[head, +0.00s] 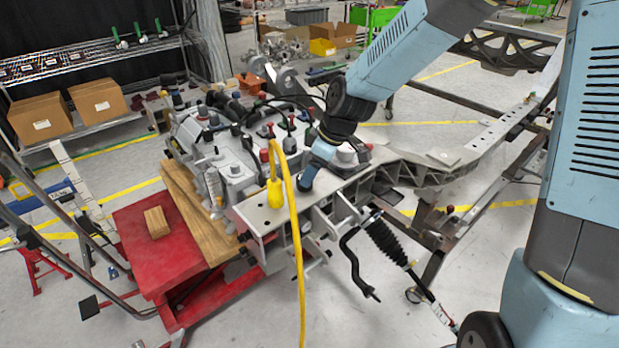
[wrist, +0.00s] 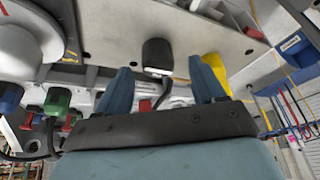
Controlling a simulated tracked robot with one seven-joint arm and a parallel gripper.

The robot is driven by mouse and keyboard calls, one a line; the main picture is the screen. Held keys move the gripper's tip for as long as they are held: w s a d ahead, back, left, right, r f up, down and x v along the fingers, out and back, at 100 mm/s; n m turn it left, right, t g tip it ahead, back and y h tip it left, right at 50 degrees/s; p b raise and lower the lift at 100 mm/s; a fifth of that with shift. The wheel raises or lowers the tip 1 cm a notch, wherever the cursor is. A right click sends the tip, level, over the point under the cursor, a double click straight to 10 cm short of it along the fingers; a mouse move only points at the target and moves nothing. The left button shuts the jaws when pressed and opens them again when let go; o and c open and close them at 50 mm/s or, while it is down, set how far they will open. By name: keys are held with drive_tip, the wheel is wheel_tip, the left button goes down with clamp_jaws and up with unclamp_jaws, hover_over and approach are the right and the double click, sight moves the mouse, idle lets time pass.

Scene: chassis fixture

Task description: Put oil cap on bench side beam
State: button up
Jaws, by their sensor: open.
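In the wrist view, a black cylindrical cap (wrist: 157,55) with a pale rim sits against the flat grey beam (wrist: 110,30); it looks like the oil cap. It lies beyond and between the two blue fingertips of my gripper (wrist: 163,85), which are apart with nothing held. In the head view, my gripper (head: 307,178) points down close over the grey beam (head: 262,212) at the fixture's front edge. I cannot make out the black cap there; my gripper seems to hide it. Whether the fingers touch it I cannot tell.
A yellow pendant (head: 275,193) with a yellow cable stands on the beam left of my gripper. Behind is the engine block (head: 232,165) with several coloured caps. A red lift table (head: 165,245) holds a wooden block (head: 156,222). A black bent rod (head: 352,260) hangs in front.

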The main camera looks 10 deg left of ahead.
drive_tip(key=v, duration=0.8)
drive_tip(key=s+d+r+m+t+h, duration=0.1)
drive_tip(key=s+d+r+m, duration=0.3)
drive_tip(key=d, duration=0.6)
drive_tip(key=s+d+r+m+t+h, duration=0.2)
drive_tip(key=s+d+r+m, duration=0.3)
drive_tip(key=s+d, duration=0.3)
drive_tip(key=s+d+r+m+t+h, duration=0.1)
drive_tip(key=s+d+r+m, duration=0.4)
drive_tip(key=d, duration=0.7)
drive_tip(key=shift+s+m+t, duration=0.45)
drive_tip(key=shift+m+t, duration=0.05)
drive_tip(key=shift+m, duration=0.5)
drive_tip(key=shift+a, duration=0.1)
